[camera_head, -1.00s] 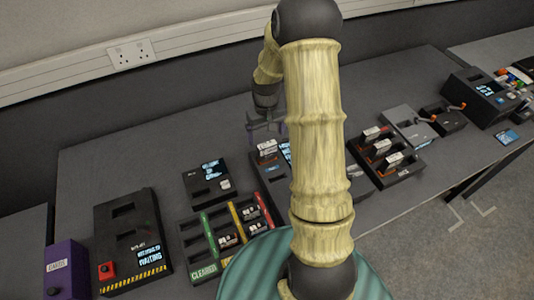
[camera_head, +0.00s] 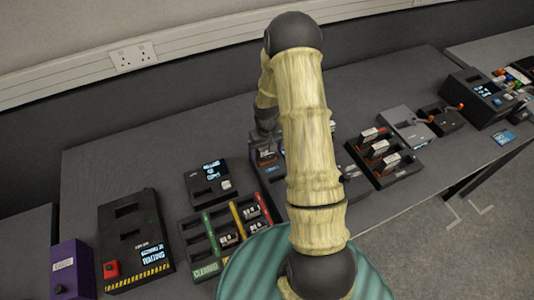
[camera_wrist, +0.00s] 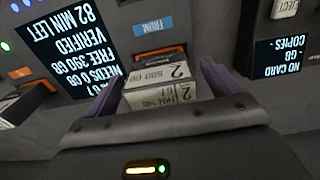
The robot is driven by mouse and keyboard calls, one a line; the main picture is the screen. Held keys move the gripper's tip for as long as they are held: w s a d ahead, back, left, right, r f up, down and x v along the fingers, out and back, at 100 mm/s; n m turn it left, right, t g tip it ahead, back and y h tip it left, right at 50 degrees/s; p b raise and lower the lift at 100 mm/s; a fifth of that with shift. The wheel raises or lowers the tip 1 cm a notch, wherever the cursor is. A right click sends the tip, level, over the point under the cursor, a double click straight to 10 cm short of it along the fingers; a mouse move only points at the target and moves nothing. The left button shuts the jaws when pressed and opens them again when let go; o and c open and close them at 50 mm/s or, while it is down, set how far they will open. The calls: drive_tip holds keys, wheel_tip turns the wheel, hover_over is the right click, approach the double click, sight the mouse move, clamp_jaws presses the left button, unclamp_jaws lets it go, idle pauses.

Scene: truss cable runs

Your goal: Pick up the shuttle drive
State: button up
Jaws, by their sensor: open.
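In the wrist view, a boxy drive (camera_wrist: 158,74) with a white label marked 2 stands in a bay of a dark dock; its label is partly unreadable, so I cannot confirm its name. My gripper (camera_wrist: 165,84) is open, with one purple finger on each side of this drive. Whether the fingers touch it I cannot tell. The dock (camera_wrist: 190,20) carries a blue label above the bay. In the head view, the drive (camera_head: 266,152) shows just left of my arm, and my gripper is mostly hidden by the arm and dock.
A second white-labelled drive (camera_wrist: 22,104) sits left of my gripper in the wrist view. A lit text screen (camera_wrist: 70,45) and a NO CARD screen (camera_wrist: 279,58) flank the bay. A rack of several drives (camera_head: 384,158) stands right of my arm; a striped-divider tray (camera_head: 205,243) stands left.

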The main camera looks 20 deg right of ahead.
drive_tip(key=shift+f, duration=0.6)
drive_tip(key=c, duration=1.3)
drive_tip(key=shift+r, duration=0.15)
wheel_tip(320, 180, up, 10)
drive_tip(key=p, duration=0.7)
drive_tip(key=shift+w, duration=0.1)
